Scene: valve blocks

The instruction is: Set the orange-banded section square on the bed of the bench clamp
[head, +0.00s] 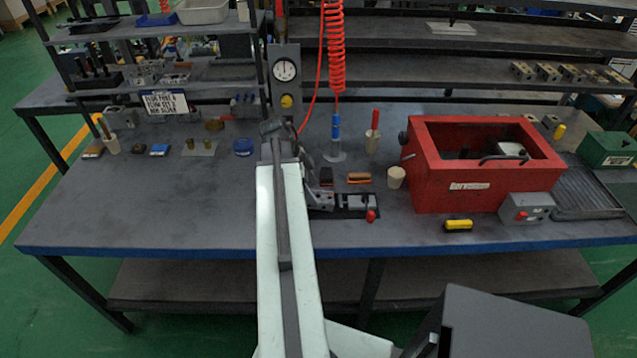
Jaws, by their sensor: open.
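A small dark block with an orange band (358,178), apparently the orange-banded section, lies on the bench just behind the clamp. The bench clamp (355,201) is a low grey fixture with a red-knobbed handle at its right front. Its left end is partly hidden by my arm, and I see no orange-banded part on its bed. My gripper (318,190) shows small and partly covered, just right of my pale arm by the clamp's left end. It is open, and I see nothing held in it. The section is apart from it, to the right.
A dark brown block (327,175) stands left of the section. A pale cup (396,177) and a big red open box (485,165) stand to the right. A yellow-black item (458,225) lies near the front edge. The bench's left front is clear.

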